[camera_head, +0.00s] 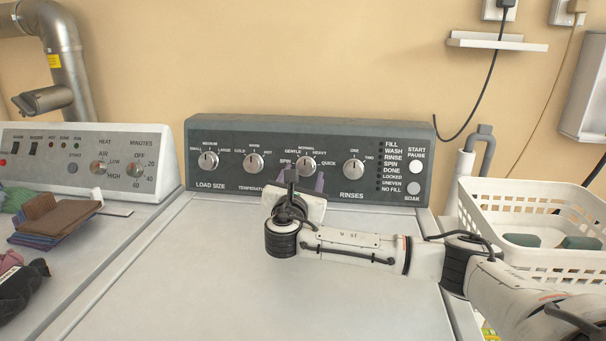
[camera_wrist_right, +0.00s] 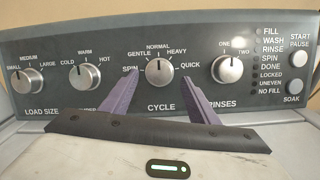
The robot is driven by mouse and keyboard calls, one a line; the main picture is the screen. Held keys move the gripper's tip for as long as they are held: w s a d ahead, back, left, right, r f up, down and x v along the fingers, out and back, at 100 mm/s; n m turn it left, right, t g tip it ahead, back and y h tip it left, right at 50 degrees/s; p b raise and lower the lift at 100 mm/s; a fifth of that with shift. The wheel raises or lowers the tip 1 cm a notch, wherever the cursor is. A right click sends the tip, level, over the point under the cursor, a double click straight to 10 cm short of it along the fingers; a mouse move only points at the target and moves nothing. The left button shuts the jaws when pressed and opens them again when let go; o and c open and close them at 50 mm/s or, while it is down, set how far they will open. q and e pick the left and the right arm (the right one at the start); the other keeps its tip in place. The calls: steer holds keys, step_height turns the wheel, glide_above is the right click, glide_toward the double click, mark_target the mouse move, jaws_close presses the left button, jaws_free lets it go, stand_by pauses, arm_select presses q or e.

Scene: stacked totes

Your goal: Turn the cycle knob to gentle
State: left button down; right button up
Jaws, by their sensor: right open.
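The cycle knob (camera_wrist_right: 160,72) is a round silver dial on the washer's dark control panel (camera_head: 222,150). Its mark appears to point straight up at NORMAL, with GENTLE to the upper left of it. It also shows in the head view (camera_head: 305,164), just above my right gripper (camera_head: 304,178). In the wrist view, the purple fingers of my right gripper (camera_wrist_right: 160,78) are open, one on each side of the knob. They look clear of its sides; how near the tips are to the panel is hard to tell. My left gripper is out of view.
The load size knob (camera_head: 208,161), temperature knob (camera_head: 255,162) and rinses knob (camera_head: 353,170) share the panel. A white basket (camera_head: 540,200) stands at the right. A second machine (camera_head: 140,140) with folded cloths (camera_head: 55,217) is at the left. The washer's top (camera_head: 180,270) is clear apart from my arm over it.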

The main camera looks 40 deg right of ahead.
steer(key=shift+x, duration=0.95)
steer(key=c, duration=1.1)
steer(key=shift+o, duration=0.2)
steer(key=shift+r+p, duration=0.15)
steer(key=shift+p, duration=0.45)
steer(key=n+p, duration=0.2)
steer(key=p, duration=0.1)
steer(key=n+t+y+p, duration=0.1)
steer(key=n+p, duration=0.2)
steer(key=p, duration=0.1)
steer(key=shift+s+d+r, duration=0.1)
steer(key=shift+s+r, duration=0.05)
steer(key=shift+f+n+y+p, duration=0.2)
steer(key=shift+n+y+p, duration=0.25)
steer(key=shift+n, duration=0.45)
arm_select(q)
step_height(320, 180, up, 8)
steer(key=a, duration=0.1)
arm_select(e)
steer(key=shift+s+n+t+y, duration=0.1)
steer(key=shift+n+t+y, duration=0.2)
steer(key=shift+n, duration=0.9)
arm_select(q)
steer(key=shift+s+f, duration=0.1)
arm_select(e)
steer(key=shift+d, duration=0.1)
steer(key=o, duration=1.1)
steer(key=shift+c, duration=0.2)
